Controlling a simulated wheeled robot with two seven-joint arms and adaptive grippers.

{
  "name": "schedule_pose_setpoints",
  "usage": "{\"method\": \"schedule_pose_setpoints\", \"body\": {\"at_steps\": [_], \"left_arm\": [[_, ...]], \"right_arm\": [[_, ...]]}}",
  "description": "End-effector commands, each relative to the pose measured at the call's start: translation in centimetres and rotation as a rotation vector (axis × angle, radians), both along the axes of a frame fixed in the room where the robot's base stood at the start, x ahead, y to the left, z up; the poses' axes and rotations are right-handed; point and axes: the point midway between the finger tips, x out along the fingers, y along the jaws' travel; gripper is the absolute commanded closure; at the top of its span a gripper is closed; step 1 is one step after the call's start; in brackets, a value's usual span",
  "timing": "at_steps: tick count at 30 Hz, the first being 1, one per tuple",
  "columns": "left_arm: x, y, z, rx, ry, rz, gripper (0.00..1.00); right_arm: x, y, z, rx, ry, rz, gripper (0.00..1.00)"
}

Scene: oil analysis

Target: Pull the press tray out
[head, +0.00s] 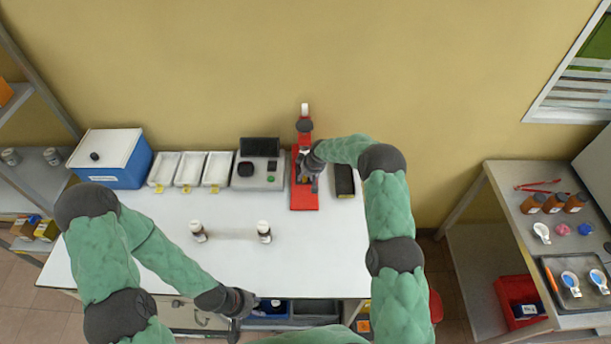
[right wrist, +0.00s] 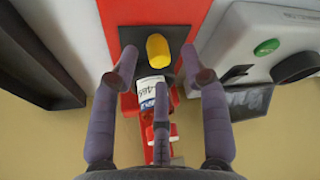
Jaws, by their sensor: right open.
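The red press (head: 304,197) stands at the back of the white table, right of centre. In the right wrist view its red base (right wrist: 205,15) carries a black square plate (right wrist: 128,38), which looks like the press tray, with a yellow round piece (right wrist: 157,48) on it. My right gripper (head: 312,165) is at the press and hides its middle. In the wrist view its fingers (right wrist: 162,68) are open around the yellow piece and labelled cylinder (right wrist: 152,88), with no clear contact. My left gripper (head: 236,318) hangs at the table's front edge; its fingers are too small to read.
A grey device (head: 259,172) stands close left of the press, and a dark box (head: 344,181) stands close right. White trays (head: 189,170) and a blue-white cooler (head: 110,158) are further left. Two small bottles (head: 198,232) (head: 264,231) stand mid-table. The table's front right is clear.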

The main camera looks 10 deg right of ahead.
Motion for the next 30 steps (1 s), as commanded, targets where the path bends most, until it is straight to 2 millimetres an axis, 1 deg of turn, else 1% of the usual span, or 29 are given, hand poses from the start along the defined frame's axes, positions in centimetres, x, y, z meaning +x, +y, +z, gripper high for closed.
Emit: {"method": "schedule_pose_setpoints", "body": {"at_steps": [1,6,17,20,21,22,30], "left_arm": [[0.0,0.0,0.0,0.000,0.000,0.000,0.60],[0.0,0.0,0.1,0.000,0.000,0.000,0.60],[0.0,0.0,0.1,0.000,0.000,0.000,0.60],[0.0,0.0,0.1,0.000,0.000,0.000,0.60],[0.0,0.0,0.1,0.000,0.000,0.000,0.60],[0.0,0.0,0.1,0.000,0.000,0.000,0.60],[0.0,0.0,0.1,0.000,0.000,0.000,0.60]], "right_arm": [[0.1,0.1,-0.5,0.000,0.001,0.000,0.54],[0.5,0.2,-1.3,0.000,0.000,-0.001,0.54],[0.6,0.2,-1.6,0.000,0.000,-0.001,0.54],[0.6,0.3,-1.6,0.000,0.000,-0.001,0.80],[0.6,0.3,-1.6,0.000,0.000,-0.001,0.91],[0.6,0.3,-1.6,0.000,0.000,-0.001,0.99],[0.3,0.4,-1.5,0.000,-0.001,0.000,1.00]]}}
